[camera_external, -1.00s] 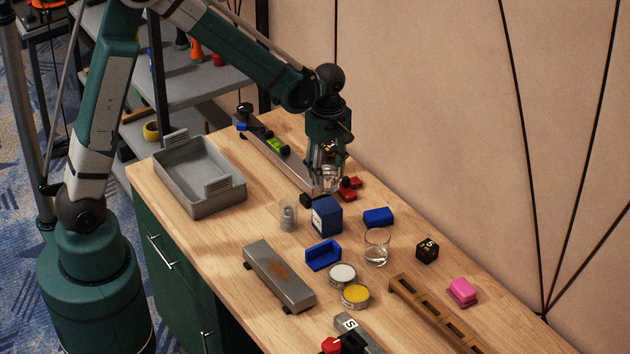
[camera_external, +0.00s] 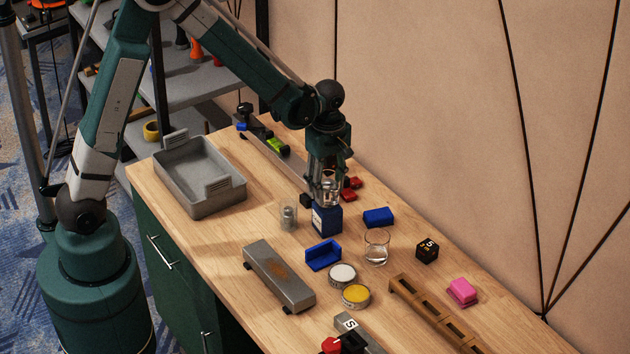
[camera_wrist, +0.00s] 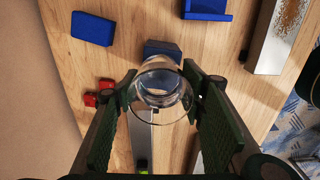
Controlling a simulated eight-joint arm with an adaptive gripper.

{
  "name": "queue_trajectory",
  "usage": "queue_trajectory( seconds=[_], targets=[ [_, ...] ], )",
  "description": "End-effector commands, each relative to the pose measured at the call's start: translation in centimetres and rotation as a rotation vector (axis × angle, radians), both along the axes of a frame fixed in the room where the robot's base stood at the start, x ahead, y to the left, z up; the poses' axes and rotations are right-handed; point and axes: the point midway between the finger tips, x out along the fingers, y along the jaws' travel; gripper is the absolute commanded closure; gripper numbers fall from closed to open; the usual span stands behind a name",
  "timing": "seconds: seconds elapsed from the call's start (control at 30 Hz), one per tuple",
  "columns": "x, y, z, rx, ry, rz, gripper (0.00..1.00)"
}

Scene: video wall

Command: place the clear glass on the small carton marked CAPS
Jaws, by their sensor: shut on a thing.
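The clear glass (camera_wrist: 162,103) is between the two fingers of my gripper (camera_wrist: 159,84), which is shut on it. In the external view my gripper (camera_external: 327,187) is directly over the small dark blue carton (camera_external: 328,221), and the glass looks upright. The glass's lower end overlaps the carton's top edge; I cannot tell whether they touch. The carton has a pale label on its left face, too small to read. In the wrist view the carton (camera_wrist: 161,47) shows beyond the glass, partly hidden by it.
A tumbler with clear liquid (camera_external: 377,247) stands right of the carton, and a small clear jar (camera_external: 288,216) to its left. A blue block (camera_external: 378,217), a blue open holder (camera_external: 323,255) and red pieces (camera_external: 350,188) are close by. A grey tray (camera_external: 199,177) is farther left.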

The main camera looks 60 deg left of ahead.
Motion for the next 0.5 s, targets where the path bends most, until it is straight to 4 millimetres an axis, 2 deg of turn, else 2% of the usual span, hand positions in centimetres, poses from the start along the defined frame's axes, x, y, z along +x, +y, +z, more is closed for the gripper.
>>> queue_trajectory(
  seconds=[0.17, 0.5],
  targets=[
    [-0.03, 0.0, -1.08, 0.0, 0.0, 0.0, 0.79],
    [-0.03, 0.0, -1.19, 0.0, 0.0, 0.0, 0.79]
  ],
)
